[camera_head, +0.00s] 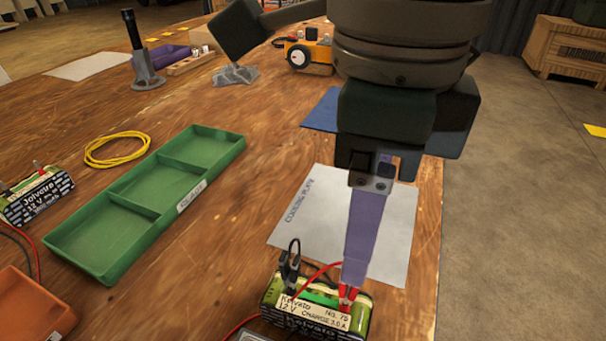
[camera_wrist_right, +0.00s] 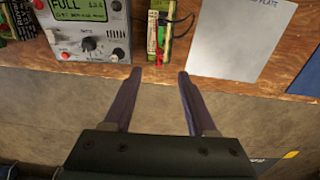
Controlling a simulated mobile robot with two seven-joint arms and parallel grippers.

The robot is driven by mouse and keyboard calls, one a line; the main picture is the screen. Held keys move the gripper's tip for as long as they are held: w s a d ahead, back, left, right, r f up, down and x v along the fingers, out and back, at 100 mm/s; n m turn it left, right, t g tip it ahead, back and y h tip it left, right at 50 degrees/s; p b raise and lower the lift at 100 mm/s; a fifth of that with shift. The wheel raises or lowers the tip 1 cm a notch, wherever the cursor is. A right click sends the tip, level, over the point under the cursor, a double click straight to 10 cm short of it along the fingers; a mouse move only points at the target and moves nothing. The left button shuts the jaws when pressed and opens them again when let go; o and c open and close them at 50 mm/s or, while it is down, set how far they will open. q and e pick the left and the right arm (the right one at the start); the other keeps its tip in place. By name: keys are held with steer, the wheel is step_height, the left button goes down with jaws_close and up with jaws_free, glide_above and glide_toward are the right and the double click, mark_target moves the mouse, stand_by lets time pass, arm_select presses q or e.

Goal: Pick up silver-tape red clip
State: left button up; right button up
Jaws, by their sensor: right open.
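A red clip (camera_head: 347,296) with a red cable sits on the right end of the Kelvato battery (camera_head: 312,312) in the head view. I cannot make out silver tape on it. A black clip (camera_head: 290,264) sits on the same battery's left part. My right gripper (camera_head: 354,272) comes down from above, its purple fingers over the red clip and partly hiding it. In the right wrist view, the fingers (camera_wrist_right: 158,76) are apart with nothing between them. The battery (camera_wrist_right: 168,44) and the red clip (camera_wrist_right: 160,36) lie just beyond the fingertips there. My left gripper is out of view.
A charger (camera_wrist_right: 90,32) reading FULL stands left of the battery. The pale cooling plate (camera_head: 400,235) lies behind the battery. A green divided tray (camera_head: 123,205), a yellow cable coil (camera_head: 118,150) and another battery (camera_head: 37,197) are left. The wooden bench's edge (camera_head: 430,250) is close on the right.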

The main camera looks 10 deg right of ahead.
mark_target(348, 289)
step_height(348, 289, down, 7)
steer(key=shift+a, duration=0.1)
jaws_close()
stand_by(0.6)
